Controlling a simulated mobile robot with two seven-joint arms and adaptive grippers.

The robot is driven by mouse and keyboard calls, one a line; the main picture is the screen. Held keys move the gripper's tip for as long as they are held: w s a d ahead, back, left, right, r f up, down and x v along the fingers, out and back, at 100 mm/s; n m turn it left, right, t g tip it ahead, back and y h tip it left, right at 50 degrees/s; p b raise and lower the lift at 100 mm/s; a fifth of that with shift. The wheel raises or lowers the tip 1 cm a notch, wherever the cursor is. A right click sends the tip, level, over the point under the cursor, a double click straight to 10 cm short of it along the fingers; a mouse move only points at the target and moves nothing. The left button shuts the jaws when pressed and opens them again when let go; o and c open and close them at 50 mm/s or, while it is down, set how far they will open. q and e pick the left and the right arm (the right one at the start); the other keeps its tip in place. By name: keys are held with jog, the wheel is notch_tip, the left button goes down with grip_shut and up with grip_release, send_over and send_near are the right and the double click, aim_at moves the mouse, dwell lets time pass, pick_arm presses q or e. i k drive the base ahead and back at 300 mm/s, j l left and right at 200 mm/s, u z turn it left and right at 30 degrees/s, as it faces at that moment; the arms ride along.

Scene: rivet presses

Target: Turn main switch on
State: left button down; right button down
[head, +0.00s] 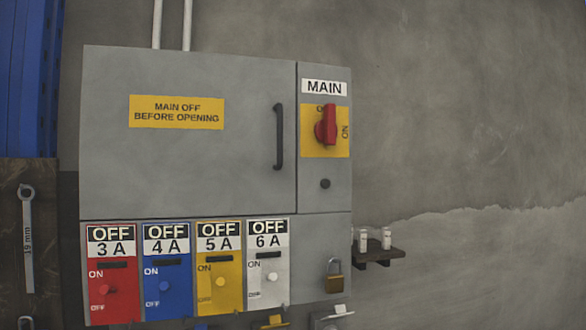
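The main switch (326,126) is a red rotary knob on a yellow plate, under a white MAIN label (324,87) on the right part of a grey cabinet (200,165). Its handle stands upright, in line with the partly covered marking at the top of the plate that starts with "O". The ON marking (345,131) is at the right side of the plate, turned sideways. Nothing touches the knob. Neither of my grippers shows in the head view.
The cabinet door has a black handle (279,137). Below are red, blue, yellow and white switch panels (112,290), each showing OFF. A padlock (334,277) hangs at lower right, near a small shelf (380,252). A wrench (28,240) hangs at left. Space before the switch looks clear.

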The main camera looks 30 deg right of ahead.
aim_at(325, 130)
jog(key=z, duration=1.15)
